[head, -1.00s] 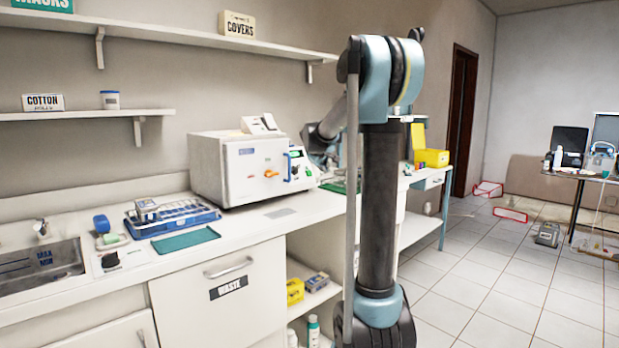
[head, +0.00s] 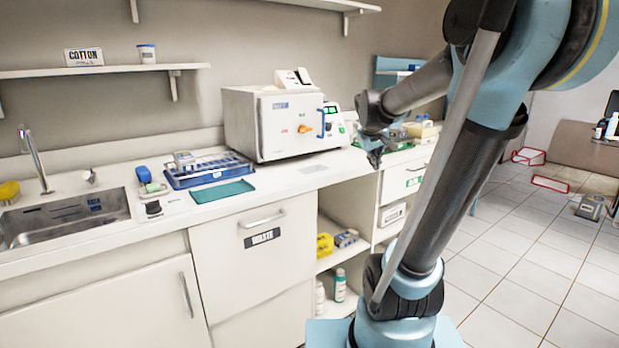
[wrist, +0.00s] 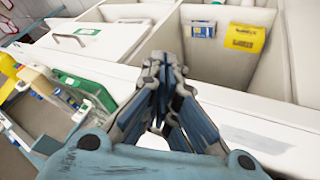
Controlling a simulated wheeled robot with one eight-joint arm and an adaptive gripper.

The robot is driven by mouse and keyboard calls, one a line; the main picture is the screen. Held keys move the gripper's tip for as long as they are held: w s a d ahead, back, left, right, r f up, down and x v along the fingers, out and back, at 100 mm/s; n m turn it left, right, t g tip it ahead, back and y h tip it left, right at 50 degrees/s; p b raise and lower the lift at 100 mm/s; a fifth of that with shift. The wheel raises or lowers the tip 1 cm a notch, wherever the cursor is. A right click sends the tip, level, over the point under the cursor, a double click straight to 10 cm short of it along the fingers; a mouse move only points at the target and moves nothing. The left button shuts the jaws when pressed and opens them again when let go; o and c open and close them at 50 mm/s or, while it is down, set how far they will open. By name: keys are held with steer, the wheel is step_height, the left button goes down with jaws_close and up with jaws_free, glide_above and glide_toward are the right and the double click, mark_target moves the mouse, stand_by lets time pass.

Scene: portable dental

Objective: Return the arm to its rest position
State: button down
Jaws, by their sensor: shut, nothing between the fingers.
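My gripper (head: 374,150) hangs at the end of my bent arm, in front of the counter's right part, just right of the white sterilizer box. In the wrist view my gripper (wrist: 163,75) has its fingertips together with nothing between them. It is above the counter edge, with the open shelf recess beyond the fingertips. My arm rises from its base at the lower right of the head view and folds over toward the counter.
The white sterilizer (head: 285,123), a blue rack tray (head: 207,170) and a green mat (head: 222,191) stand on the counter (head: 300,180). A sink (head: 65,219) is at left. Below are a waste drawer (head: 255,265) and an open shelf.

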steer(key=s+a+f+m+g+y, duration=0.1)
steer(key=s+f+g, duration=0.1)
steer(key=s+f, duration=0.6)
steer(key=s+a+f+m+g+y, duration=0.1)
steer(key=s+f, duration=0.8)
steer(key=s, duration=1.1)
steer(key=shift+a+f+m+g+y, duration=0.25)
steer(key=shift+a+m+g+y, duration=0.05)
steer(key=shift+a+m+g, duration=0.3)
